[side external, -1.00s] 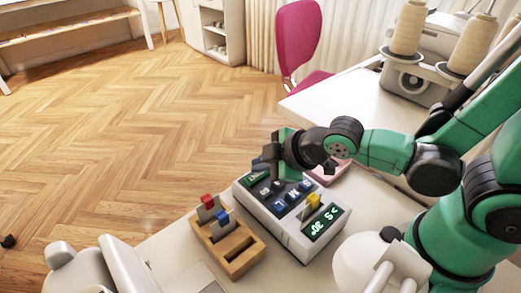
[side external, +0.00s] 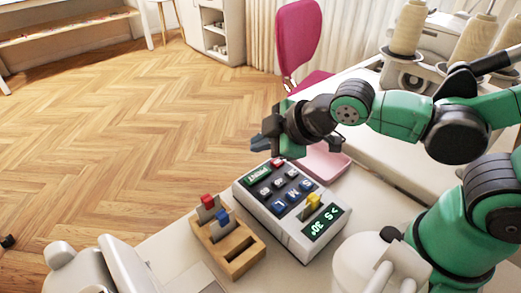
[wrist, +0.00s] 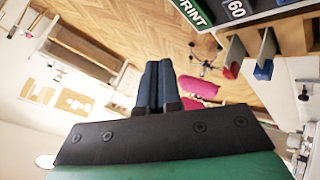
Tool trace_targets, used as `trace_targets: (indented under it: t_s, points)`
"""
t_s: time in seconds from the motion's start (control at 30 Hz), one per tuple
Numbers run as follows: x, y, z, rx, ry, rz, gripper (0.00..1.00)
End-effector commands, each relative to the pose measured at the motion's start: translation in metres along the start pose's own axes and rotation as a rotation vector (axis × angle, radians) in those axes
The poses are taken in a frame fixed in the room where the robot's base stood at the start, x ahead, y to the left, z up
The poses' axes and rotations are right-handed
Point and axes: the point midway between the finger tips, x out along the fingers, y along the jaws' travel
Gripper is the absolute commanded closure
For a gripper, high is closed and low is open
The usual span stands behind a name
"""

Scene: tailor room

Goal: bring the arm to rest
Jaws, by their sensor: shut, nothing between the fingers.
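My green and black arm reaches in from the right in the side external view. My gripper (side external: 259,143) is shut and empty, in the air beyond the far left corner of the device with keys. In the wrist view the two dark fingers of my gripper (wrist: 156,68) lie side by side with no object between them, and the floor shows behind them. The gripper touches nothing that I can see.
A white device (side external: 270,228) with keys and a display stands on the table, a yellow-topped card in it. A wooden holder (side external: 243,265) with red-topped and blue-topped cards stands left of it. A pink tray (side external: 325,162) lies behind. A pink chair (side external: 298,38) stands farther back.

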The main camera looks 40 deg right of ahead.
Motion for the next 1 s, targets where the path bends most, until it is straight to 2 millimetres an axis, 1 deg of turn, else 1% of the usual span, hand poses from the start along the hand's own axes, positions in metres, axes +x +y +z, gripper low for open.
trace_targets:
  t_s: [0.17, 0.47, 0.53, 0.57, 0.7, 0.8, 0.9, 1.0]
  points:
    - [-0.008, 0.005, -0.004, 0.000, 0.000, 0.000, 1.00]
    - [-0.008, 0.006, -0.004, 0.008, -0.002, 0.000, 1.00]
    - [-0.010, 0.011, 0.003, 0.086, -0.026, 0.002, 1.00]
    - [-0.012, 0.015, 0.009, 0.152, -0.044, 0.005, 1.00]
    - [-0.029, 0.036, 0.043, 0.578, -0.151, 0.029, 1.00]
    - [-0.040, 0.043, 0.060, 0.820, -0.203, 0.048, 1.00]
    - [-0.045, 0.045, 0.067, 0.931, -0.224, 0.057, 1.00]
    - [-0.045, 0.045, 0.067, 0.944, -0.226, 0.056, 1.00]
